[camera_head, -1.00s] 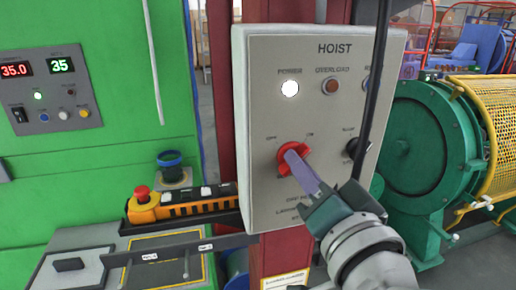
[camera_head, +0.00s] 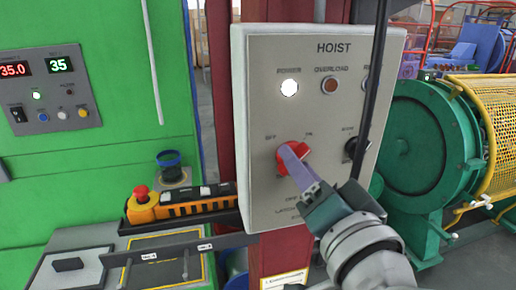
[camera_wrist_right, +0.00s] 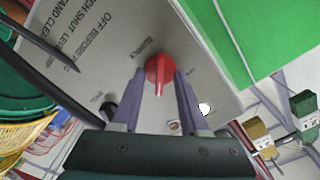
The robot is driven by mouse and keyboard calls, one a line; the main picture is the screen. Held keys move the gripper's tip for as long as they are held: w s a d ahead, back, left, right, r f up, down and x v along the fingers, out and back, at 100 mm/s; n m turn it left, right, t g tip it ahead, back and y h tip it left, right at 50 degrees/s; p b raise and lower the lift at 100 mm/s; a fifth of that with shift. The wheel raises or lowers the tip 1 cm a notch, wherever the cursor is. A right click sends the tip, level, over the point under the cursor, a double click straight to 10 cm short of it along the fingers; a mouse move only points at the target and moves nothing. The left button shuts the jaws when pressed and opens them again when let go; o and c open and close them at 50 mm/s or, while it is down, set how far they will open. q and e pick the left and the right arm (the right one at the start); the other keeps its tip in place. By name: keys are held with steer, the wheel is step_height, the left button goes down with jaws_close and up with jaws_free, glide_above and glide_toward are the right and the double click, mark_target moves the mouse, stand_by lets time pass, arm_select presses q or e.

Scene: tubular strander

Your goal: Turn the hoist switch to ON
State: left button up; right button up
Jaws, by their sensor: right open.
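The hoist switch is a red rotary knob (camera_head: 300,151) on the grey hoist panel (camera_head: 262,110), between its OFF and ON labels. It also shows in the right wrist view as a red knob (camera_wrist_right: 160,70) with a pale pointer line. My right gripper (camera_head: 286,156) reaches the knob from the lower right. In the wrist view its two purple fingers (camera_wrist_right: 161,80) stand open, one on each side of the knob. I cannot tell whether either finger touches it. Part of the knob is hidden by a finger in the head view. My left gripper is out of view.
The white POWER lamp (camera_head: 289,88) is lit; the OVERLOAD lamp (camera_head: 330,85) looks dark. A black knob (camera_head: 355,148) sits right of the red one. A dark cable (camera_head: 375,85) hangs before the panel's right side. An orange pendant (camera_head: 180,203) lies on the left ledge.

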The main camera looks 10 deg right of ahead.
steer(key=shift+s, duration=0.1)
steer(key=s+b, duration=0.2)
steer(key=s, duration=0.7)
steer(key=shift+s+d, duration=0.2)
steer(key=shift+s, duration=0.2)
